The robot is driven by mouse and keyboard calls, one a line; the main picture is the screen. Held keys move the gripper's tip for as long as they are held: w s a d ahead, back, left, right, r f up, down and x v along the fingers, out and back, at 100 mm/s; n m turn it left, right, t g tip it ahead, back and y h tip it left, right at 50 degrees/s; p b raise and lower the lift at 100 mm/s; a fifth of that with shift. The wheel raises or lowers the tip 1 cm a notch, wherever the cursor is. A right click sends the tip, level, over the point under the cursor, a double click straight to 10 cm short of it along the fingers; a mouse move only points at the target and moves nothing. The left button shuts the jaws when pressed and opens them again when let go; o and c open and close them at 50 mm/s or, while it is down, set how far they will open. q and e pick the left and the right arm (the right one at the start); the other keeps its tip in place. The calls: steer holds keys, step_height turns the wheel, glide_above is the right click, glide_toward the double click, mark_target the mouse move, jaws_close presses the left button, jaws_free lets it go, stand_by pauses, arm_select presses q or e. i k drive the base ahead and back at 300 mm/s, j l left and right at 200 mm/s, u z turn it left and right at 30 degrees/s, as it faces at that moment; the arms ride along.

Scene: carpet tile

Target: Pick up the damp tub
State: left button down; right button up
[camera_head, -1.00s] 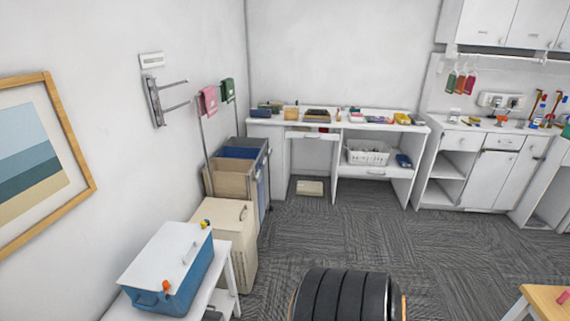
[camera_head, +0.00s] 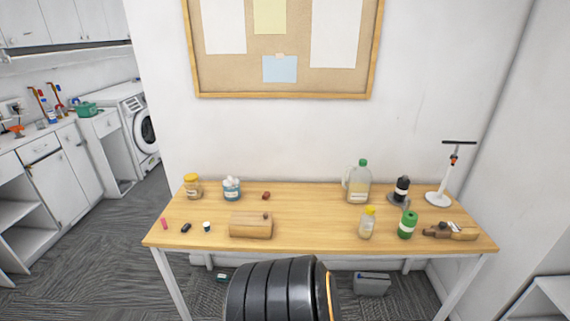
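No label names a damp tub, and I cannot tell for sure which thing it is. A small blue and white tub (camera_head: 232,192) with a white top stands at the back left of the wooden table. A tan jar (camera_head: 192,188) with a yellow lid stands to its left. A green canister (camera_head: 407,226) with a pale band stands at the front right of the table. Neither of my grippers is in view.
The wooden table (camera_head: 310,207) stands against the wall and also holds a wooden box (camera_head: 250,226), a green-capped jug (camera_head: 358,184), a yellow-capped bottle (camera_head: 367,224) and a white stand (camera_head: 441,190). A grey bin (camera_head: 371,283) is below. Carpet is clear at left.

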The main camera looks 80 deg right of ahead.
mark_target(233, 194)
steer(key=z, duration=2.3)
steer(key=i+j, duration=0.1)
